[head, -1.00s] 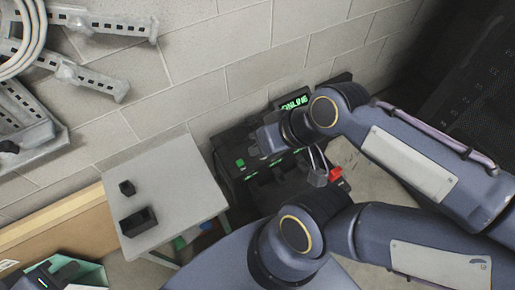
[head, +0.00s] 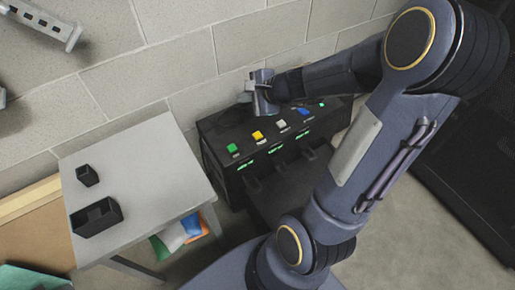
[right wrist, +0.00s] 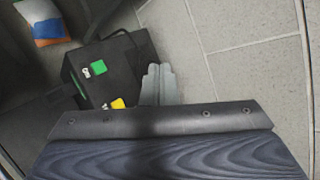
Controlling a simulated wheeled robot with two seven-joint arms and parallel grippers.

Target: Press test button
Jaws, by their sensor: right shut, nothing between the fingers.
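A black console (head: 225,140) stands against the block wall with a row of coloured buttons: green (head: 232,148), yellow (head: 258,136), white (head: 282,125) and blue (head: 305,114). Green lit text shows on its front, too small to read, so I cannot tell which button is the test one. My right gripper (head: 247,92) is over the console's back edge by the wall, shut and empty. In the right wrist view its fingers (right wrist: 158,80) are together, beside the green button (right wrist: 98,67) and the yellow button (right wrist: 118,103). My left gripper is not in view.
A light grey table (head: 150,165) stands left of the console with a small black box (head: 87,175) and a larger open black box (head: 96,217). Coloured packets (head: 180,233) lie beneath it. Grey metal brackets (head: 40,20) hang on the wall at upper left.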

